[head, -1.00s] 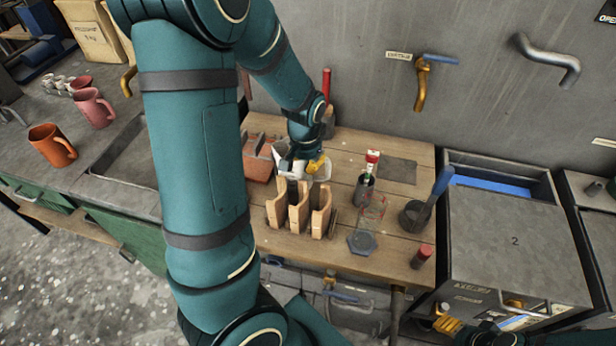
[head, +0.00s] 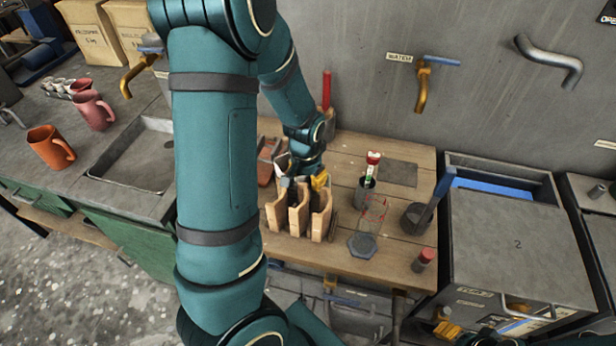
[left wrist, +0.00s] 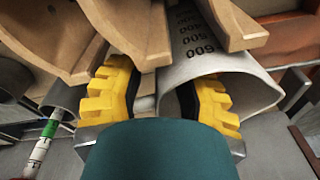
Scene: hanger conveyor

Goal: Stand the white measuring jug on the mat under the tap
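The white measuring jug (left wrist: 205,68) has dark marks reading 600, 500 and 400. In the left wrist view its open mouth faces the camera; in the head view it is mostly hidden behind my arm and a wooden rack (head: 300,213). My left gripper (head: 305,184) is at the jug. In the left wrist view, its yellow fingers (left wrist: 160,98) stand apart at the jug's rim, one overlapping the mouth; whether they press on it is unclear. A dark grey mat (head: 398,173) lies bare below the brass tap (head: 422,88) labelled WATER. My right gripper (head: 447,328) shows only partly at lower right.
On the wooden table (head: 342,260) stand a metal cup (head: 364,194) with a red-topped item, a clear beaker (head: 374,209), a dark pot (head: 413,217) with a blue handle, and a red-capped jar (head: 423,260). A grey cabinet (head: 512,250) stands right.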

